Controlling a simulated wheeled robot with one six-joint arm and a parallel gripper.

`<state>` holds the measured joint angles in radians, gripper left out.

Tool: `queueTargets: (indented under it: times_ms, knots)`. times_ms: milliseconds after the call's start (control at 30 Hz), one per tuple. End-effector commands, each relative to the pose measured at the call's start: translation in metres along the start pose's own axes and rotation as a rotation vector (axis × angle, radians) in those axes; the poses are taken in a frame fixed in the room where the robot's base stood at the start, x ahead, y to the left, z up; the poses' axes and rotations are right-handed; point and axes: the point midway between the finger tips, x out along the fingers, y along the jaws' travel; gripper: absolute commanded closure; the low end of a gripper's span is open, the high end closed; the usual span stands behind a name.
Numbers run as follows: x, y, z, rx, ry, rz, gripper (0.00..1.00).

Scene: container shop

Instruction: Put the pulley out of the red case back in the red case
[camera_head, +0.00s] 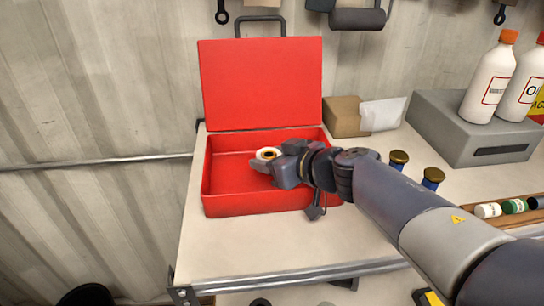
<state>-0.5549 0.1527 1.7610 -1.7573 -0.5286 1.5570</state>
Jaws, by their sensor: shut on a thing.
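The red case (262,204) stands on the workbench with its lid (262,80) raised upright behind it. My gripper (270,162) reaches in from the right, over the case opening. It is shut on the pulley (268,153), a small pale ring with a dark centre and an orange-brown inner edge. The pulley shows at the gripper's far side, against the inside back of the case; I cannot tell whether it touches the case. My gripper and arm hide the right part of the case interior. The visible left part of the interior is empty.
A cardboard box (345,117) with a white packet (383,112) sits right of the case. Beyond are a grey metal box (455,128) bearing white bottles (490,80), and two blue jars with gold lids (432,178). A wooden tray (520,217) holds small bottles. The bench front (260,250) is clear.

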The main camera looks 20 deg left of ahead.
Motion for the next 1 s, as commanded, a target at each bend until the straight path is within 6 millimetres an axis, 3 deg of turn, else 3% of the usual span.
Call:
queueTargets:
  times_ms: [200, 233, 467, 867, 1000]
  knots:
    - [0.003, 0.000, 0.009, -0.002, -0.010, -0.001, 0.80]
    - [0.003, -0.001, 0.010, -0.002, -0.012, -0.002, 0.48]
    - [0.004, -0.001, 0.012, -0.004, -0.017, -0.003, 0.29]
    - [0.001, -0.001, 0.005, -0.007, -0.016, -0.003, 0.29]
    - [-0.021, 0.001, -0.002, -0.003, -0.012, 0.001, 0.29]
